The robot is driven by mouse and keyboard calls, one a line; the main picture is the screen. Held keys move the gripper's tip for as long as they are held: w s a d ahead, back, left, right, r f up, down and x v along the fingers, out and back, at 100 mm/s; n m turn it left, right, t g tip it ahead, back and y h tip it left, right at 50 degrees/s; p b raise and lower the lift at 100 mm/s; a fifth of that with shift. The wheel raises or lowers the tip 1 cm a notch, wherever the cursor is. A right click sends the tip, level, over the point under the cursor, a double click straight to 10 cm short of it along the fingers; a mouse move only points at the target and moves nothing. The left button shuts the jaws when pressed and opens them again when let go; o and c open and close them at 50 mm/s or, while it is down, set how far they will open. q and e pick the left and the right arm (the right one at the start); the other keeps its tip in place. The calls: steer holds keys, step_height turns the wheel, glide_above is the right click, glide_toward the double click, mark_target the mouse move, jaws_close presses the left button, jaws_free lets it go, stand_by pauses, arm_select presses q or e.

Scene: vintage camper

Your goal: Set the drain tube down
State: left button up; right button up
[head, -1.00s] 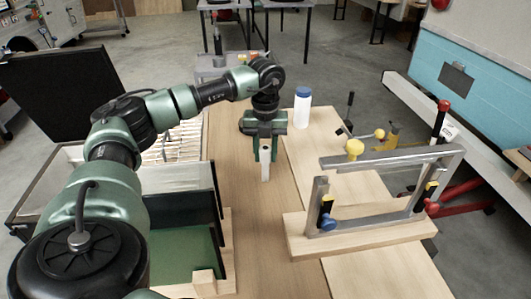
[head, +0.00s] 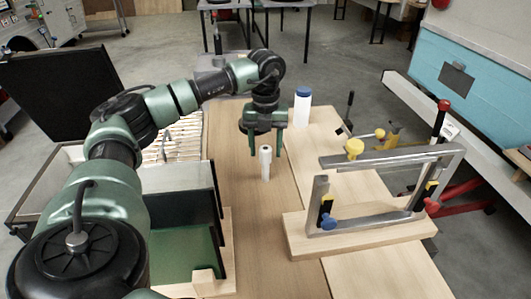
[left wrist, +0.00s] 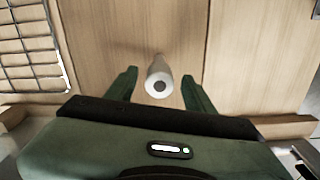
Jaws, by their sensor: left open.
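The drain tube (head: 266,163) is a short white tube standing upright on the wooden bench top (head: 240,235). In the left wrist view the tube (left wrist: 158,80) is seen from its top end, with a dark round hole. My left gripper (head: 266,150) is open above and around the top of the tube, one finger on each side. In the left wrist view gaps show between the tube and both fingers. My right gripper is not in view.
A white bottle with a blue cap (head: 302,106) stands just behind and right. A metal frame (head: 385,185) is clamped on a wooden board to the right. A green-floored black bin (head: 185,250) and a wire rack (head: 175,140) lie left. The bench between is clear.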

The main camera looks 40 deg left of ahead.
arm_select(q)
step_height(320, 180, up, 10)
stand_by(0.3)
stand_by(0.4)
